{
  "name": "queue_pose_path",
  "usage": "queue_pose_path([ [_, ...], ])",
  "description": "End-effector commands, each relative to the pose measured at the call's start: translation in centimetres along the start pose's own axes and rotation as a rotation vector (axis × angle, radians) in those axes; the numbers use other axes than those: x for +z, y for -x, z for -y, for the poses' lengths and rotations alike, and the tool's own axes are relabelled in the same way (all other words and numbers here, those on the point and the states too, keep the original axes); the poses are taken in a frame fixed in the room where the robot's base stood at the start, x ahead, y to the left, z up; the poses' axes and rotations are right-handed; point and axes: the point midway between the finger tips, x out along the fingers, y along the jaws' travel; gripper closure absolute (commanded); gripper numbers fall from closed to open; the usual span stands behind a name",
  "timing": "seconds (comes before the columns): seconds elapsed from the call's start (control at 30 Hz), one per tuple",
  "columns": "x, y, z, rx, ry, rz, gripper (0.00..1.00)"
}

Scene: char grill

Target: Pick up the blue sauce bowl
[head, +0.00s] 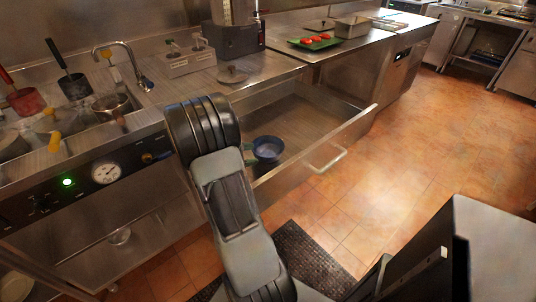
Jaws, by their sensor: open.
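The blue sauce bowl (267,149) sits inside the open drawer (312,122), near the drawer's left end. Its rim faces up. My arm stands just left of the bowl and comes close to it in the picture.
The drawer front with its handle (325,160) juts into the room. A green tray (314,42) with red food lies on the counter above. A round lid (232,75) lies near the counter edge. Tiled floor (400,170) is open at right.

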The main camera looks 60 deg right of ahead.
Motion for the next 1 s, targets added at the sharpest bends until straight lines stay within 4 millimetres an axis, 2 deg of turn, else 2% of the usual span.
queue_pose_path([
  [0.03,-0.8,-0.3,0.5,-0.001,0.002,0.000,0.50],
  [0.2,-0.6,-2.2,0.3,-0.003,-0.002,0.000,0.50],
  [0.43,-0.6,-3.4,0.3,-0.003,-0.002,0.000,0.50],
  [0.7,-0.6,-6.8,0.4,-0.004,-0.003,0.000,0.50],
  [1.0,-0.5,-7.7,0.3,-0.001,-0.002,-0.002,0.50],
])
